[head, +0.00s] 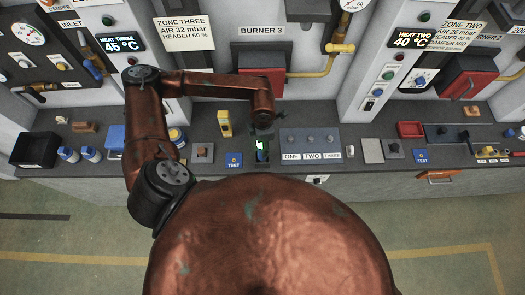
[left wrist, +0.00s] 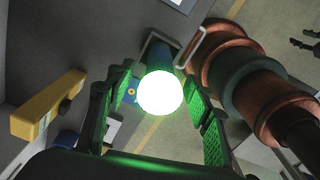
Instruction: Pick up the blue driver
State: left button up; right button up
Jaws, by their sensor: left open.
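My left gripper (head: 263,142) is over the counter near its front edge, below the Burner 3 panel, with a bright green glow at its tips. In the left wrist view my left gripper (left wrist: 160,112) is open, its two green-lit fingers apart. A blue piece (left wrist: 158,57), perhaps the blue driver, shows between and beyond the fingers, partly hidden by a glowing white ball of light. A small blue piece also shows under the gripper in the head view (head: 262,156). I cannot make out its full shape or whether a finger touches it. My right gripper is not in the head view.
A yellow block-like tool (head: 224,123) stands left of the gripper; it also shows in the left wrist view (left wrist: 48,105). A grey board labelled ONE, TWO, THREE (head: 310,141) lies close on the right.

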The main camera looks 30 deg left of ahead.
pick_arm(q)
jog(key=shift+f+p, duration=0.5)
jog(key=shift+f, duration=1.35)
jog(key=shift+c, duration=0.5)
grip_shut()
